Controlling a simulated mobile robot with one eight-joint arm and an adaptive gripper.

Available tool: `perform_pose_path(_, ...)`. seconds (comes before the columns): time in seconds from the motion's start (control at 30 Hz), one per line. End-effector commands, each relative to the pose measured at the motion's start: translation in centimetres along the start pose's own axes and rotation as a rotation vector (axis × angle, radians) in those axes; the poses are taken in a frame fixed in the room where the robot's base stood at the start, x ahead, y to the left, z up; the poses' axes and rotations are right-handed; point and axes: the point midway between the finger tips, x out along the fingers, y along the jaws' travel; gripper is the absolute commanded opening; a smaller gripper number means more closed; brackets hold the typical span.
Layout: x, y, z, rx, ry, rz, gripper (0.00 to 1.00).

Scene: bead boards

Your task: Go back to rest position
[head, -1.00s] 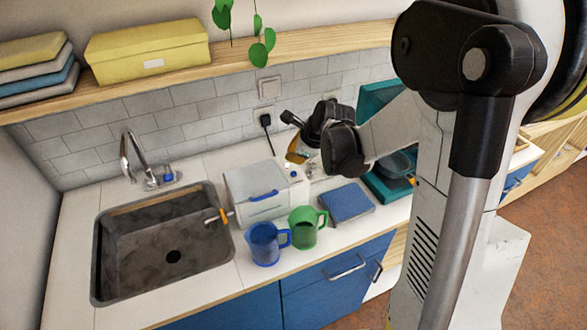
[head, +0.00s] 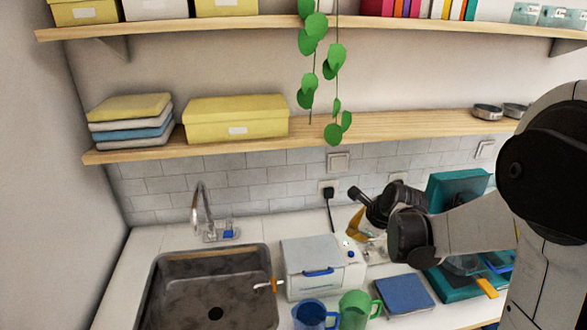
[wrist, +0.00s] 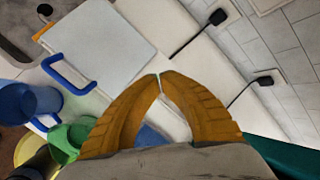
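My gripper (head: 356,226) hangs over the counter, just behind the right side of a white box-shaped appliance with a blue handle (head: 308,256). In the wrist view its two orange fingers (wrist: 160,74) meet at the tips, with nothing seen between them. The arm reaches in from the right of the head view. The appliance's pale lid and blue handle also show in the wrist view (wrist: 100,45), beyond the fingers.
A blue mug (head: 309,315) and a green mug (head: 354,309) stand in front of the appliance. A blue pad (head: 404,295) lies to their right. The sink (head: 180,280) and faucet (head: 201,205) are left. A shelf (head: 390,126) and hanging plant (head: 333,133) are above.

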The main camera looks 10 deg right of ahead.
Motion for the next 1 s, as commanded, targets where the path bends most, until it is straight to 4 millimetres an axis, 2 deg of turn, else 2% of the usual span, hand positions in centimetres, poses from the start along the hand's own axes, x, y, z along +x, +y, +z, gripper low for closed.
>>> perform_pose_path(0.07,-0.7,0.7,0.3,-0.070,0.003,0.001,0.00)
perform_pose_path(0.17,-2.6,2.5,1.0,-0.269,0.014,0.004,0.00)
perform_pose_path(0.33,-7.2,7.5,1.7,-0.785,0.040,0.014,0.00)
perform_pose_path(0.5,-10.8,13.3,0.8,-1.328,0.066,0.032,0.00)
perform_pose_path(0.7,-13.2,19.2,-1.5,-1.875,0.090,0.061,0.00)
perform_pose_path(0.83,-13.8,21.3,-2.5,-2.090,0.099,0.075,0.00)
perform_pose_path(1.0,-14.1,22.1,-3.0,-2.192,0.105,0.083,0.00)
